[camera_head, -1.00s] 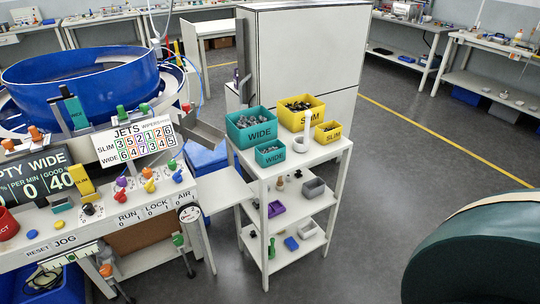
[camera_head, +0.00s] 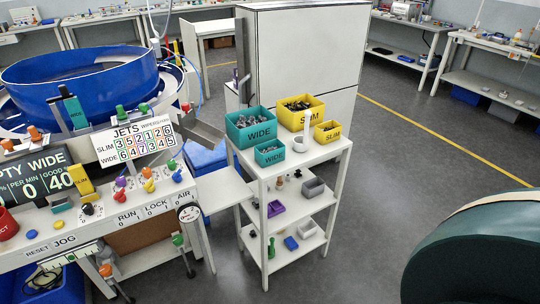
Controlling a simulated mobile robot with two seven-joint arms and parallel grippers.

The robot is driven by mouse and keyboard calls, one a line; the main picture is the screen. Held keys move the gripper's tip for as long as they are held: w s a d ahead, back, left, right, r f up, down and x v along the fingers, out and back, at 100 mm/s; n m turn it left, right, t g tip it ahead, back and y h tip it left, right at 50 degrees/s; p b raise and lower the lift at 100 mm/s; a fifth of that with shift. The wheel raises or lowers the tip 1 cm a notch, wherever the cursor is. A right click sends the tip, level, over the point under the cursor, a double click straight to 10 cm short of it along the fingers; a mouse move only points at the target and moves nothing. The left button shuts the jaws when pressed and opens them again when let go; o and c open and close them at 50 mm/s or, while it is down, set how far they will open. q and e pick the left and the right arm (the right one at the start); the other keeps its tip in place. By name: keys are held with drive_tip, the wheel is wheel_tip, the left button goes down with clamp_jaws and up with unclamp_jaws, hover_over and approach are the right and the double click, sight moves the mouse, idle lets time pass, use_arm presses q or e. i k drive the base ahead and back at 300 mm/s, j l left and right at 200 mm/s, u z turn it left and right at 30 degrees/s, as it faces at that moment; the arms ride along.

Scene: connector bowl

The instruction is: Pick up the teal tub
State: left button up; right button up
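Two teal tubs marked WIDE stand on the top shelf of a white cart. The larger teal tub (camera_head: 257,133) is at the back left and holds grey parts. The smaller teal tub (camera_head: 270,158) is in front of it, near the cart's front edge, and also holds grey parts. A large yellow SLIM tub (camera_head: 313,120) and a small yellow SLIM tub (camera_head: 328,136) stand to their right. Neither of my grippers shows in the head view.
The control bench with a blue bowl (camera_head: 85,85) is at left.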

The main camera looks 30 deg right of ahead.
sight(269, 153)
drive_tip(key=i+l, duration=0.1)
drive_tip(key=l, duration=0.35)
drive_tip(key=l+z, duration=0.15)
drive_tip(key=l, duration=0.3)
drive_tip(key=i+l, duration=0.15)
drive_tip(key=l, duration=0.3)
drive_tip(key=i+l+z, duration=0.15)
drive_tip(key=l, duration=0.3)
